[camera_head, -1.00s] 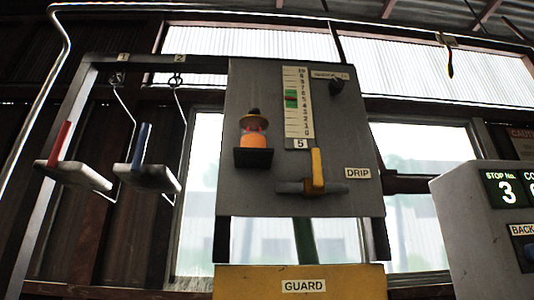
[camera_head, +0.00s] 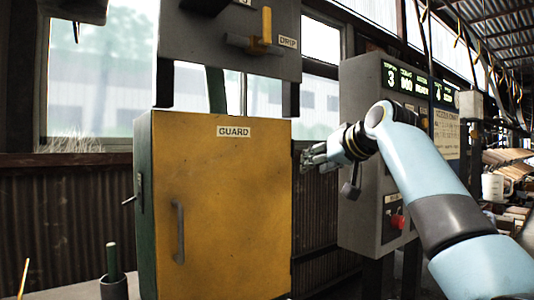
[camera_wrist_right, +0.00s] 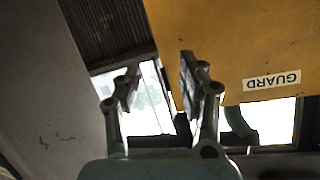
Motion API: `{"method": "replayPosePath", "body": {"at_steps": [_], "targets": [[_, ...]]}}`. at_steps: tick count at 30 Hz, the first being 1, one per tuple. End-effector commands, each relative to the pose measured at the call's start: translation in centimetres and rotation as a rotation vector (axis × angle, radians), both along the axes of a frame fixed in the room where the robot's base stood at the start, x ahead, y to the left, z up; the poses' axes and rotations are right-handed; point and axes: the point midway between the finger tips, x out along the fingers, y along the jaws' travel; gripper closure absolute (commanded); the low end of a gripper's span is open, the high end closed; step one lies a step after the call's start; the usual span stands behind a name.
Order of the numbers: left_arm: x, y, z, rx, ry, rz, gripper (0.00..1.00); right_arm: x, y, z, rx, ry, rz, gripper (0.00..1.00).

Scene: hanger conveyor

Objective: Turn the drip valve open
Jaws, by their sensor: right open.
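The drip valve's yellow handle (camera_head: 266,25) stands upright, across its grey horizontal pipe (camera_head: 240,42), on a grey panel near the top of the head view. A DRIP label (camera_head: 288,41) is to its right. My right gripper (camera_head: 310,157) is below and right of the valve, beside the yellow guard's right edge, apart from the handle. In the right wrist view my right gripper (camera_wrist_right: 155,75) has its fingers spread with nothing between them. The valve does not show in that view. My left gripper is not in view.
The yellow guard cabinet (camera_head: 222,200) fills the space below the valve panel; it shows upside down in the right wrist view (camera_wrist_right: 235,45). A grey control box (camera_head: 365,90) with green displays and a red button (camera_head: 398,221) stands right. A dark cup (camera_head: 114,288) stands lower left.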

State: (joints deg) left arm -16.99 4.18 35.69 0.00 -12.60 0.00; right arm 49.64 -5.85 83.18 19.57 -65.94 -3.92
Motion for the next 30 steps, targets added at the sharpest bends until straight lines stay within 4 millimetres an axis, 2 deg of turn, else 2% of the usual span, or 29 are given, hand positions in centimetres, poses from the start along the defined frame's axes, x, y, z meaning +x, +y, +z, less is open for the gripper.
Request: {"method": "replayPosePath", "body": {"at_steps": [1,2,3,6,9,12,16,30], "targets": [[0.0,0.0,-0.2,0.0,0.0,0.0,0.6,-1.0,1.1,7.1,0.006,-0.089,0.039,0.6],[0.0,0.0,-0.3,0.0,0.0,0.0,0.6,-1.9,1.7,10.6,0.006,-0.131,0.062,0.6],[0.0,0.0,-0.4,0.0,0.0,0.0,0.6,-3.3,2.3,14.9,0.003,-0.185,0.092,0.6],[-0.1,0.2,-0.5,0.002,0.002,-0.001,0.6,-7.4,3.7,23.5,-0.011,-0.3,0.157,0.6],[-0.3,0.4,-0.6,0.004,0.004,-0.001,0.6,-11.0,4.5,28.9,-0.031,-0.383,0.202,0.6],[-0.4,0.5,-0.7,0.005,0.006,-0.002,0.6,-13.2,5.1,31.7,-0.046,-0.43,0.229,0.6],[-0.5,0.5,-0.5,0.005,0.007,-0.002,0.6,-13.5,5.8,32.8,-0.051,-0.447,0.241,0.6],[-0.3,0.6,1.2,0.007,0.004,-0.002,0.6,-6.7,10.7,32.9,-0.051,-0.446,0.239,0.6]]}}
